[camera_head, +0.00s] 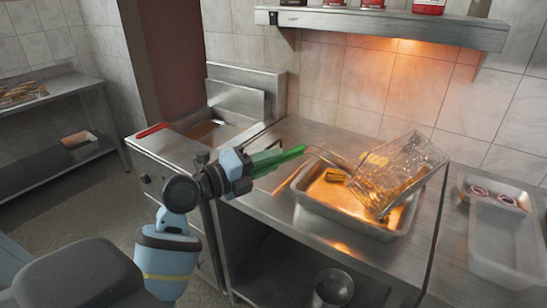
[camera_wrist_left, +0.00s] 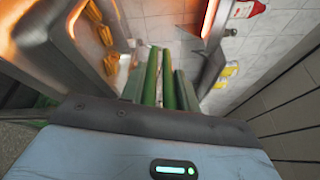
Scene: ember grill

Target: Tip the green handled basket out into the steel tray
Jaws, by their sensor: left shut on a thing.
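The green handled basket (camera_head: 418,158) is a wire mesh basket, tilted steeply over the steel tray (camera_head: 330,222). Golden food pieces show in its lower part, and its lower end is low inside the tray, whether touching I cannot tell. Other golden pieces (camera_head: 335,175) lie in the tray. My left gripper (camera_head: 252,166) is shut on the green handle (camera_head: 283,158), left of the tray. In the left wrist view the handle (camera_wrist_left: 151,72) runs between the fingers of the gripper (camera_wrist_left: 160,88). My right gripper is not in view.
A fryer with a red handle (camera_head: 152,131) stands to the left. A lit shelf (camera_head: 385,26) with red-labelled containers hangs above the counter. A pale tray (camera_head: 506,235) stands at the right, with small round items behind it. A metal pot (camera_head: 333,287) sits below the counter.

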